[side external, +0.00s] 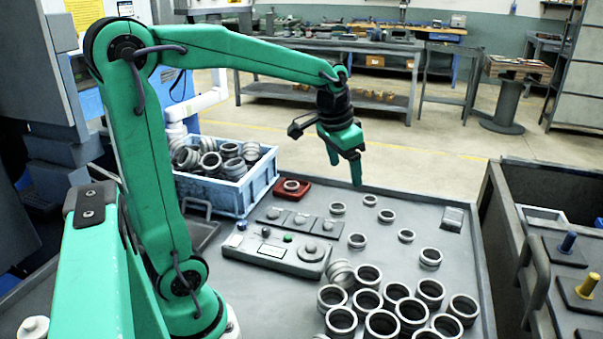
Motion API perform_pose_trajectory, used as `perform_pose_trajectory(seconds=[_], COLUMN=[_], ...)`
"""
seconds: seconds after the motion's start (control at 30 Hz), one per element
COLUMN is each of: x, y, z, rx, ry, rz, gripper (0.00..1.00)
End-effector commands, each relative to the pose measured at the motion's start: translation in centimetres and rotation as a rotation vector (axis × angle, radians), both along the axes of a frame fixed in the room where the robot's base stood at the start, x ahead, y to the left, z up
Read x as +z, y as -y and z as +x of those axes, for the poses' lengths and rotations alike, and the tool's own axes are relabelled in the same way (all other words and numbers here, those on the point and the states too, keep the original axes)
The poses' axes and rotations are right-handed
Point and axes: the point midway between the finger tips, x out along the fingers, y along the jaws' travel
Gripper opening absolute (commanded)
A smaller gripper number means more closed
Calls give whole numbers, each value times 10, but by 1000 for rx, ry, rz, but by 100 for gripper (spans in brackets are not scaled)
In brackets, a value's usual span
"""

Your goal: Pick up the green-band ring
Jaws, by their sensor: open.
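My gripper (345,171) hangs open and empty above the far part of the grey work table (420,205), with its fingers pointing down. Several grey metal rings lie below and in front of it. Small single rings, such as one small ring (386,216), lie spread near the middle of the table. A cluster of larger rings (383,324) stands at the front. I cannot make out a green band on any ring in this view. No ring is between the fingers.
A blue crate (222,197) full of rings stands at the left. A red tray (279,194) holds one ring. A grey control box (272,253) with buttons and a row of square plates (300,223) lie mid-table. A dark cart (515,235) with pegs borders the right edge.

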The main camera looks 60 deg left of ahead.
Motion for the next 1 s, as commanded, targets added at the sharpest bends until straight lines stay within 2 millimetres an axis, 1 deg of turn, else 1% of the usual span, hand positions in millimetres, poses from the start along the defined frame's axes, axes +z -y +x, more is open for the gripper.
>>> perform_pose_trajectory(seconds=[0.03,0.2,0.37,0.5,0.67,0.8,1.0], x=[-5,-21,-41,-62,-90,-118,-152], y=[-8,-35,-62,-87,-116,-143,-172], z=[9,35,58,74,90,100,108], rx=[5,6,7,7,6,6,3], ry=[-17,-63,-103,-140,-180,-213,-250], rz=[-1,-2,-7,-14,-25,-37,-55], gripper=[73,73,73,73,73,73,73])
